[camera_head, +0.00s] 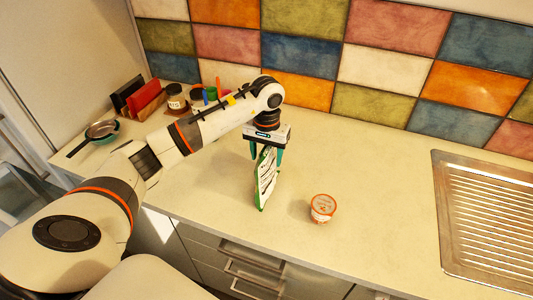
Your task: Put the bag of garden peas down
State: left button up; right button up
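The bag of garden peas (266,181) is a white and green packet near the middle of the picture. It stands upright, at or just above the pale countertop; I cannot tell whether its bottom edge touches. My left gripper (267,153) points down from above, with its teal fingers at the top of the bag. It appears shut on the bag's upper edge. My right gripper is not in view.
A small tub with an orange-rimmed lid (322,208) stands right of the bag. A ribbed metal drainer (488,220) is at the right. A pan (101,130), red board (147,99) and jar (176,97) stand at the back left. The counter (370,190) between tub and drainer is clear.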

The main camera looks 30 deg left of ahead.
pick_arm(q)
jog(key=shift+r, duration=0.4)
notch_tip(320, 180, up, 10)
jog(key=b, duration=0.3)
jog(key=shift+r, duration=0.7)
